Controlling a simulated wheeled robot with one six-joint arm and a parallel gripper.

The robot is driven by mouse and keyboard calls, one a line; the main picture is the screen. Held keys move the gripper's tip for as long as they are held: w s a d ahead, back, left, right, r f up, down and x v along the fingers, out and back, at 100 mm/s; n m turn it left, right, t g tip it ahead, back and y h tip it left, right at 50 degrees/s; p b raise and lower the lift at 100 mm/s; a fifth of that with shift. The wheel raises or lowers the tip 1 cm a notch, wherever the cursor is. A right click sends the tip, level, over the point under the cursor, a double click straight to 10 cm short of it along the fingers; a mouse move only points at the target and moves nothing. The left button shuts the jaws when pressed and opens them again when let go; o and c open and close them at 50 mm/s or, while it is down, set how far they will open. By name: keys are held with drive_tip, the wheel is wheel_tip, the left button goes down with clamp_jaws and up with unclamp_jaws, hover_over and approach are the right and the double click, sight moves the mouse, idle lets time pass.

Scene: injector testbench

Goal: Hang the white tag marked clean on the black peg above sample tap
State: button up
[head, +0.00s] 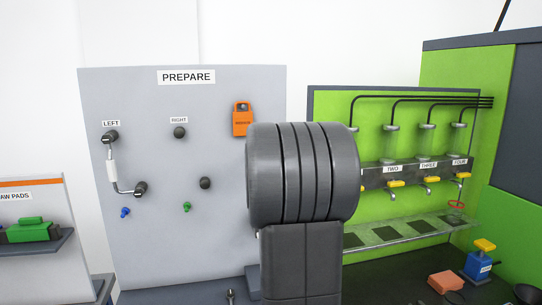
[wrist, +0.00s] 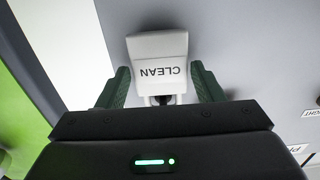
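The white tag (wrist: 158,60), with CLEAN printed on it, shows upside down in the wrist view, in front of the grey panel. A small black part shows at its narrow lower end, close to my palm; I cannot tell whether it is a peg. In the head view my arm hides the gripper and the tag. The taps (head: 395,188) are on the green bench at right. I cannot make out the sample tap or its peg.
The green bench (head: 335,110) has glass tubes, yellow-handled taps and a drip shelf. An orange block (head: 446,282) and a blue device (head: 479,266) stand at lower right.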

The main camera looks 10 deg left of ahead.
drive_tip(key=o, duration=0.3)
drive_tip(key=b+v, duration=0.2)
drive_tip(key=v, duration=1.1)
drive_tip(key=shift+s, duration=0.35)
drive_tip(key=shift+w, duration=0.1)
drive_tip(key=p+x, duration=0.2)
drive_tip(key=x, duration=1.1)
drive_tip(key=shift+w, duration=0.3)
drive_tip(key=shift+s, duration=0.15)
